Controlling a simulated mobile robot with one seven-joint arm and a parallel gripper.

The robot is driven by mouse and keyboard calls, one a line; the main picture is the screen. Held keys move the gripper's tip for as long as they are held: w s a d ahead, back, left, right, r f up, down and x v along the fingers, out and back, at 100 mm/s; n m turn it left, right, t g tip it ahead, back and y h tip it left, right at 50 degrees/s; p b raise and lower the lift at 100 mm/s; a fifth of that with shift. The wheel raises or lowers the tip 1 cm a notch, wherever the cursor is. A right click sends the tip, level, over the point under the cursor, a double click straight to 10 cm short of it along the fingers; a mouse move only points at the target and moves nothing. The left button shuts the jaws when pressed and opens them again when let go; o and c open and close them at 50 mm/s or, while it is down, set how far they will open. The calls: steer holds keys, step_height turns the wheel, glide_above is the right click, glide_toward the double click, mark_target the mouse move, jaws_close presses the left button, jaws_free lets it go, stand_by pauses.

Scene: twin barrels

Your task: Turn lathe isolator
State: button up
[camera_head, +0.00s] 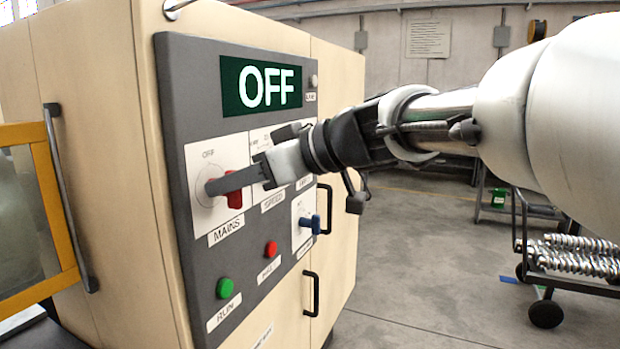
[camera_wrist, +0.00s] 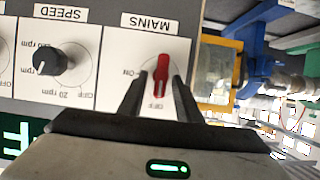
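The isolator is a red rotary handle (camera_head: 236,198) on a white plate labelled MAINS, on the grey control panel (camera_head: 180,110). The panel's display (camera_head: 262,87) reads OFF. In the wrist view, which is upside down, the red handle (camera_wrist: 161,75) lines up with the OFF mark; an ON mark is to its left. My gripper (camera_wrist: 159,80) is open, with one dark finger on each side of the handle and a gap on both sides. In the head view my gripper (camera_head: 222,184) is at the MAINS plate, and a finger partly hides the handle.
A black SPEED knob (camera_wrist: 46,59) sits beside the MAINS plate. Below are a green RUN button (camera_head: 225,288), a red button (camera_head: 271,249) and a blue switch (camera_head: 310,224). A yellow-framed guard (camera_head: 50,185) stands left of the cabinet.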

jaws_close()
steer(key=shift+g, duration=0.3)
steer(key=shift+w+d+f+m+g+y+b, duration=0.1)
steer(key=shift+w+m+g+y+b, duration=0.15)
steer(key=shift+m, duration=0.3)
steer(key=shift+m+g+y+b, duration=0.15)
steer(key=shift+m+g+b, duration=0.15)
steer(key=shift+m, duration=0.25)
steer(key=m+g+y, duration=0.1)
steer(key=m, duration=0.2)
steer(key=m+g+y, duration=0.1)
steer(key=m+y, duration=0.1)
steer(key=m, duration=0.2)
steer(key=w+f+m+g+y, duration=0.1)
steer(key=m, duration=0.3)
steer(key=shift+d+f+g+y+p, duration=0.1)
steer(key=shift+d+g+y+p, duration=0.2)
steer(key=shift+g+p, duration=0.1)
steer(key=shift+a, duration=0.1)
